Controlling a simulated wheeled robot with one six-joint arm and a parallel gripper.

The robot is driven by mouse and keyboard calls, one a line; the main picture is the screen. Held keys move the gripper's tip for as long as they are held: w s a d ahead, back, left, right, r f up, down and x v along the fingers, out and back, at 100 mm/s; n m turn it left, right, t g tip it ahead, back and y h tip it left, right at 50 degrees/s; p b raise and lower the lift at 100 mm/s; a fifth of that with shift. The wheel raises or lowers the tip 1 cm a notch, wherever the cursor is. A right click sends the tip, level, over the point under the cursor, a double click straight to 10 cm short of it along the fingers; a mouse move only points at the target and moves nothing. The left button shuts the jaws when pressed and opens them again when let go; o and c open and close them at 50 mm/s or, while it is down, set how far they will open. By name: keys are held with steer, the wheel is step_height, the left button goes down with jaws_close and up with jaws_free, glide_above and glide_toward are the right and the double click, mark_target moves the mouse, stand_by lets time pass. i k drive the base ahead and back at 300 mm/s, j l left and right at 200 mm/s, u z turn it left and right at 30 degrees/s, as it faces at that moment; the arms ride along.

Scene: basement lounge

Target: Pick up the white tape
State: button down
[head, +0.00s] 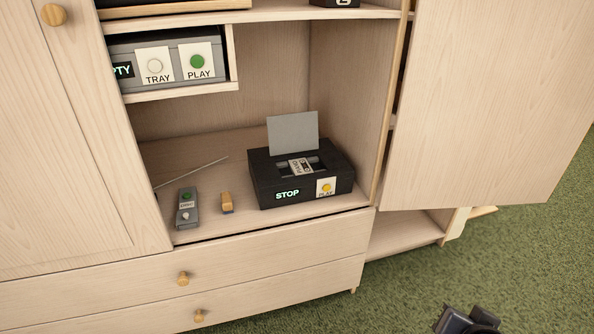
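A black player (262,180) stands on the cabinet's lower shelf, with a grey lid (293,131) raised at its back. Its front reads "STOP" and has a yellow "PLAY" button (326,187). A small tape with a white label (300,166) shows in the opening on top; its lettering is too small to read surely, and I cannot tell whether this is the white tape. No other tape is clearly seen. My gripper (468,320) shows only in part at the bottom right edge, over the carpet and well apart from the player; its fingers are unclear.
A grey remote-like device (187,210) with a thin rod and a small orange-brown block (227,203) lie left of the player. A grey "TRAY"/"PLAY" unit (178,62) sits above. The open door (480,100) hangs at right; drawers (250,260) lie below. Green carpet (500,255) is clear.

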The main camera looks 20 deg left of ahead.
mark_target(299, 166)
steer(key=u, duration=2.55)
steer(key=z, duration=1.5)
steer(key=i+j+z, duration=0.5)
steer(key=j, duration=0.4)
steer(key=i+j+z, duration=0.35)
steer(key=j, duration=0.4)
steer(key=i, duration=0.1)
